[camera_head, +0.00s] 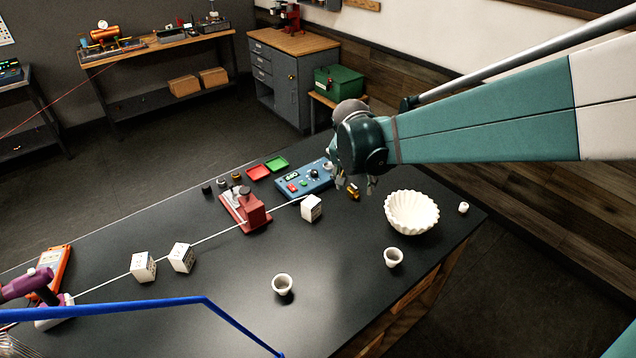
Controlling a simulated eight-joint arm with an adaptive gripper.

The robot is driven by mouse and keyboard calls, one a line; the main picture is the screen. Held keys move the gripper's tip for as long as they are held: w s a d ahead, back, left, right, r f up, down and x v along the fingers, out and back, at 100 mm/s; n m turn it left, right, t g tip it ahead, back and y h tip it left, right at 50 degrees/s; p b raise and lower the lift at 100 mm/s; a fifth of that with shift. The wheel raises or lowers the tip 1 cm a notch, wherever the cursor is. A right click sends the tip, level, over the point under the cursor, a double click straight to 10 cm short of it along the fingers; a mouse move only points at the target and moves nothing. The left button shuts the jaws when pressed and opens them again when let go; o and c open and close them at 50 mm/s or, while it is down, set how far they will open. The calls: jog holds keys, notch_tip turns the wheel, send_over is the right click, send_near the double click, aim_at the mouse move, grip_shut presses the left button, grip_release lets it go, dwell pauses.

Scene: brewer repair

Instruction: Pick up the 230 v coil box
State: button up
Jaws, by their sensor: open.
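Three small white boxes with dark print stand on the black bench: one box (143,267) and a second box (181,257) close together at the left, and a third box (311,208) near the middle. The print is too small to read, so I cannot tell which is the 230 V coil box. My gripper (356,187) hangs from the teal arm, open, above the bench to the right of the third box and apart from it. A small brass-coloured part (352,192) shows close by the fingers; whether they touch it I cannot tell.
A white fluted bowl (411,212) and two cups (283,284) (393,257) stand to the right and front. A blue bar (110,308) crosses the front left.

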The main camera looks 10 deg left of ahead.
jog(key=w+a+f+m+p, duration=0.1)
jog(key=w+a+f, duration=0.45)
jog(key=a, duration=0.25)
jog(key=m+h+p, duration=0.1)
send_over(309, 203)
jog(key=s, duration=0.2)
jog(key=shift+g, duration=0.3)
jog(key=f, duration=0.9)
jog(key=shift+w+f, duration=0.2)
jog(key=shift+w+a+f, duration=0.1)
jog(key=shift+a+f, duration=0.4)
jog(key=shift+f, duration=0.15)
jog(key=shift+f, duration=0.1)
jog(key=shift+x, duration=1.15)
jog(key=shift+d, duration=0.1)
jog(key=shift+p+x, duration=0.8)
jog(key=shift+x, duration=1.8)
jog(key=shift+d, duration=0.1)
